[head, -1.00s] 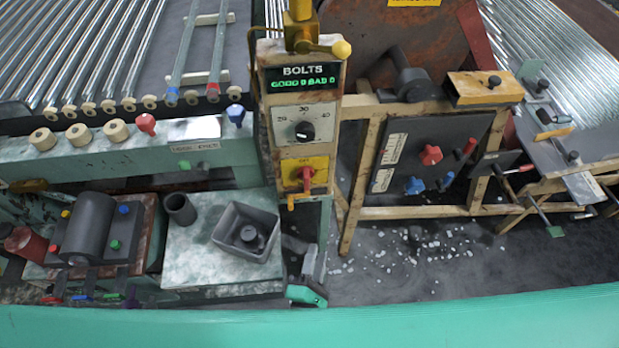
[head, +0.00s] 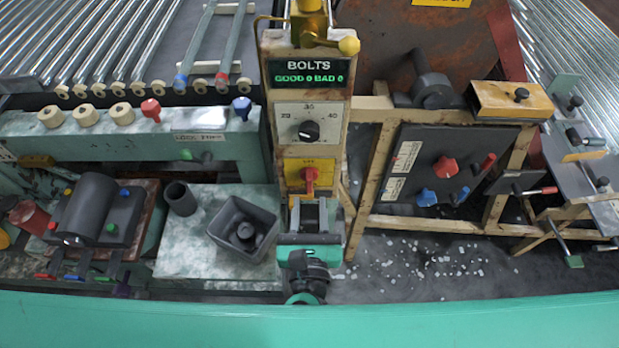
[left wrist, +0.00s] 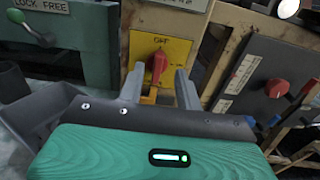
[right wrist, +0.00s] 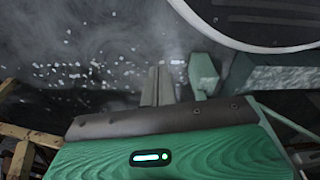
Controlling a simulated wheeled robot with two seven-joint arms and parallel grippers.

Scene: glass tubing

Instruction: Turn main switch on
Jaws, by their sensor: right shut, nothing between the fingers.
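The main switch (head: 311,180) is a red knob on a yellow plate, low on the wooden panel post. It also shows in the left wrist view (left wrist: 156,66), standing roughly upright below lettering that seems to read OFF. My left gripper (head: 309,205) is just below and in front of the switch. In the left wrist view its fingers are apart, one on each side of the red knob; I cannot tell whether they touch it. My right gripper (right wrist: 159,72) has its fingers together and empty, over the dark floor. It is not seen in the head view.
Above the switch are a black dial (head: 308,131) and a green-lettered BOLTS display (head: 311,73). A grey square bin (head: 218,227) stands at left. A dark board (head: 405,185) with red and blue knobs is at right. White bits litter the floor.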

